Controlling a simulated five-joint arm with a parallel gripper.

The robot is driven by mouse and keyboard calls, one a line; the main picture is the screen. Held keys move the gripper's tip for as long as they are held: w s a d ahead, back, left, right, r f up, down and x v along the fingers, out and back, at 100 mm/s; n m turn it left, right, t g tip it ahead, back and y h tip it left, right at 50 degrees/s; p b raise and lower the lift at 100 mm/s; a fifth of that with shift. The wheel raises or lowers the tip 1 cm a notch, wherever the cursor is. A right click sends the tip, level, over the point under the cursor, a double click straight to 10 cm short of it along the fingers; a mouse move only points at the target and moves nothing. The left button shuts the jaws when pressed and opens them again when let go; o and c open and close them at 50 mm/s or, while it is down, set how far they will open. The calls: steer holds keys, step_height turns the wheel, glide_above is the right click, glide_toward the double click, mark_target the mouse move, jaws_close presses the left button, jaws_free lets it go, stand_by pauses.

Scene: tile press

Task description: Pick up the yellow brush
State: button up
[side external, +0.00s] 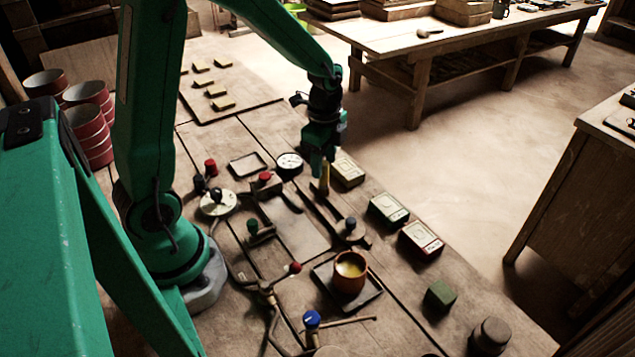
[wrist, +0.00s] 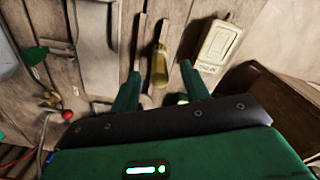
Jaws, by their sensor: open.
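The yellow brush (side external: 325,178) shows in the side view as a small yellow upright shape just below my gripper (side external: 320,160), partly hidden by it. In the wrist view the yellow brush (wrist: 159,68) appears between and beyond the two green fingertips of my gripper (wrist: 160,72), with a thin brownish length running up from it. My gripper is open, fingers spread to either side of the brush. I see no finger touching it, though the exact height gap is hard to tell.
A cream box (side external: 347,171) stands close right of the brush, with a green-edged box (side external: 388,210) and a red-edged box (side external: 421,240) nearer. An orange pot (side external: 350,273) sits on a dark tray (side external: 375,295). Levers and knobs crowd the bench leftwards.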

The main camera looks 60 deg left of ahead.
mark_target(323, 174)
steer(key=shift+s+f, duration=0.1)
steer(key=shift+f, duration=1.9)
jaws_close()
